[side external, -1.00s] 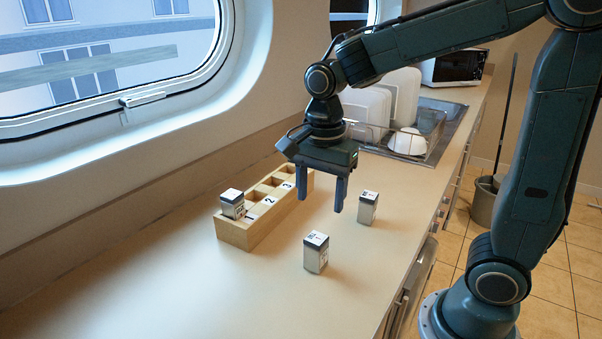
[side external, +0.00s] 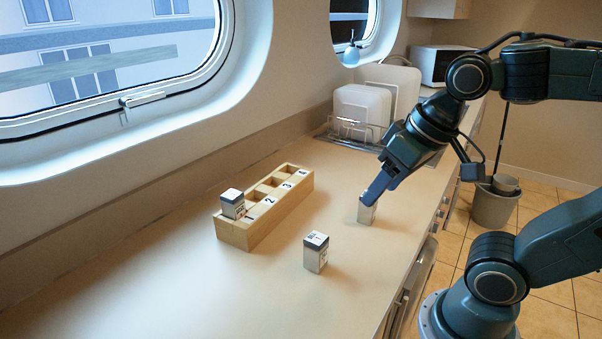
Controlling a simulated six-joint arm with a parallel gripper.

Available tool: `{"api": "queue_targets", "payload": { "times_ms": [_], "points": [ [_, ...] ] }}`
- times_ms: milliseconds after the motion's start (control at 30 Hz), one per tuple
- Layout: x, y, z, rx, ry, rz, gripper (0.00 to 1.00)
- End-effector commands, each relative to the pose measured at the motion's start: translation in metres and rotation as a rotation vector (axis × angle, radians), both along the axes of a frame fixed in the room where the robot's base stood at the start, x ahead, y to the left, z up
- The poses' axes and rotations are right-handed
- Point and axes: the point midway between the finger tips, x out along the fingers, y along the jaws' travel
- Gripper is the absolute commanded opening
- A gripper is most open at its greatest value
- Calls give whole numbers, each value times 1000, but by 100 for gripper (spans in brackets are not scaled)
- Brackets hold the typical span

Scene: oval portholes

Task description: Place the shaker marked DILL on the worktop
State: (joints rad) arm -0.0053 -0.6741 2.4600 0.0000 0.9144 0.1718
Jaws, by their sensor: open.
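Three small white shakers with dark-edged caps are in view; their labels are too small to read, so I cannot tell which is DILL. One shaker (side external: 232,204) stands in the nearest compartment of the wooden rack (side external: 238,237). Another shaker (side external: 316,253) stands upright on the worktop (side external: 215,295), right of the rack. The third shaker (side external: 366,215) stands on the worktop near its right edge. My gripper (side external: 372,193) is open and tilted, with its fingers at this third shaker's upper part, partly hiding it. I cannot tell whether they touch it.
The rack has numbered compartments; the ones behind the nearest look empty. A dish rack with white plates (side external: 361,104) stands farther back. A bucket (side external: 494,205) is on the floor at right. The worktop's near left is clear.

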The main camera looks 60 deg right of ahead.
Motion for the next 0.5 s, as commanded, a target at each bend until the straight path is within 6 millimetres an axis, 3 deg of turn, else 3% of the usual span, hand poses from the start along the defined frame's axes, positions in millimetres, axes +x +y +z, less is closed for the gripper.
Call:
{"api": "queue_targets", "payload": {
  "times_ms": [200,500],
  "points": [
    [-11,-1,-1,-69,-47,132,58],
    [-12,-1,-1,-78,-51,150,58]
  ]
}}
